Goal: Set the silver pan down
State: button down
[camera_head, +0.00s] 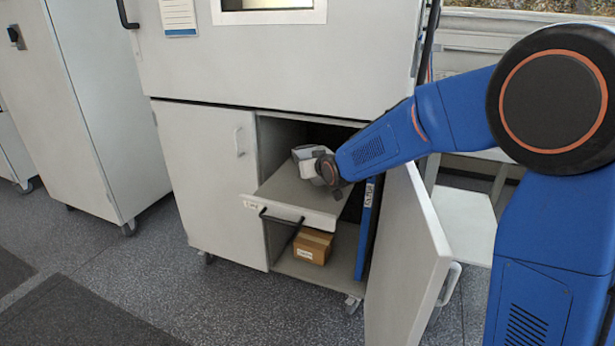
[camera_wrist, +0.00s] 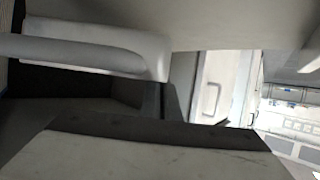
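I cannot make out a silver pan for certain in either view. My gripper (camera_head: 312,164) is at the end of the blue arm, inside the open cabinet, just above the pulled-out shelf (camera_head: 292,190). A pale grey piece shows at the gripper's end in the head view; I cannot tell whether it is a finger or a held thing. In the wrist view a smooth grey rounded piece (camera_wrist: 95,48) fills the upper left, and a pale scuffed surface with a dark edge fills the bottom. The fingertips are not clear, so their opening is hidden.
The open cabinet door (camera_head: 408,258) stands at the right, beside a blue panel (camera_head: 366,228). A cardboard box (camera_head: 312,246) sits below the shelf. The shelf front has a black handle (camera_head: 281,217). The closed door (camera_head: 205,180) is at the left. The floor in front is clear.

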aim_at(316, 178)
jog(key=shift+f, duration=2.15)
jog(key=c, duration=2)
grip_release()
jog(key=shift+f, duration=0.1)
jog(key=shift+v, duration=3.8)
jog(key=shift+a, duration=0.1)
